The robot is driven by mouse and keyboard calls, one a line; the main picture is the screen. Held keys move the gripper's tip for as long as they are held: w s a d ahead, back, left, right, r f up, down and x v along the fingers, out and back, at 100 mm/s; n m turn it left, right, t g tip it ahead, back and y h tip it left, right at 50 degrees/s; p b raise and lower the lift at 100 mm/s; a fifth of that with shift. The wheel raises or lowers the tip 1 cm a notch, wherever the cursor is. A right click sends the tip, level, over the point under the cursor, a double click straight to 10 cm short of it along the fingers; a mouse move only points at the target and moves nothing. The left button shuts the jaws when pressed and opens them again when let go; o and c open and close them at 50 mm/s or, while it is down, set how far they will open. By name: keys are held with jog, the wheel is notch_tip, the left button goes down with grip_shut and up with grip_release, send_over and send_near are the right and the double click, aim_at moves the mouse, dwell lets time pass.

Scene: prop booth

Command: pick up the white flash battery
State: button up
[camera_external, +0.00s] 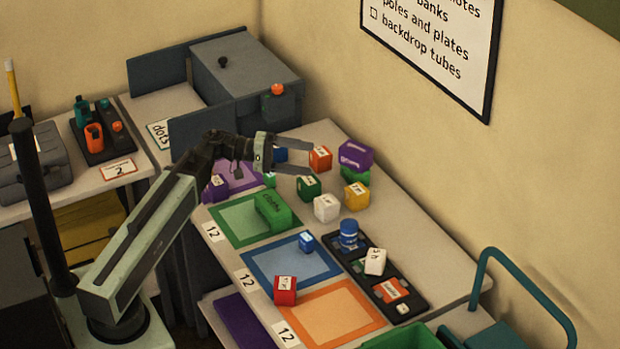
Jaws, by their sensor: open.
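Two white blocks could be the white flash battery, and I cannot tell which from their small labels. One white block (375,262) rests tilted on the black tray (367,285) at the right side of the table. The other, a white cube (327,207), sits on the bare tabletop between a green cube and a yellow cube. My gripper (306,156) is open, with its fingers pointing right, and nothing shows held between them. In the picture it is above and left of both white blocks, and it appears raised over the table.
A green cube (309,188), a yellow cube (356,196), an orange-red cube (320,158) and a purple block (356,154) crowd the white cube. A blue cylinder (348,234) stands beside the tilted white block. Coloured mats (330,315) cover the near tabletop. A wall borders the right.

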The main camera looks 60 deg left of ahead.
aim_at(384, 265)
jog(key=w+d+f+n+g, duration=0.1)
jog(key=w+d+n, duration=0.2)
jog(key=d+n, duration=0.6)
jog(key=w+d+n, duration=0.3)
jog(key=d+n, duration=0.5)
jog(key=d, duration=0.4)
jog(key=f+g+b, duration=0.1)
jog(key=f+b, duration=0.3)
jog(key=f, duration=0.1)
jog(key=s+d+f+g+b, duration=0.1)
jog(key=f+b, duration=0.3)
jog(key=f, duration=0.2)
jog(key=s+d+f+n+g+b, duration=0.1)
jog(key=f+b, duration=0.3)
jog(key=f, duration=0.2)
jog(key=shift+f+y, duration=0.25)
jog(key=shift+y, duration=0.05)
jog(key=shift+b+x, duration=0.55)
jog(key=shift+x, duration=0.6)
jog(key=x, duration=0.2)
jog(key=b+x, duration=0.1)
jog(key=x, duration=0.2)
jog(key=shift+w+d+r, duration=0.25)
jog(key=shift+w, duration=0.25)
jog(key=shift+r, duration=0.1)
grip_shut()
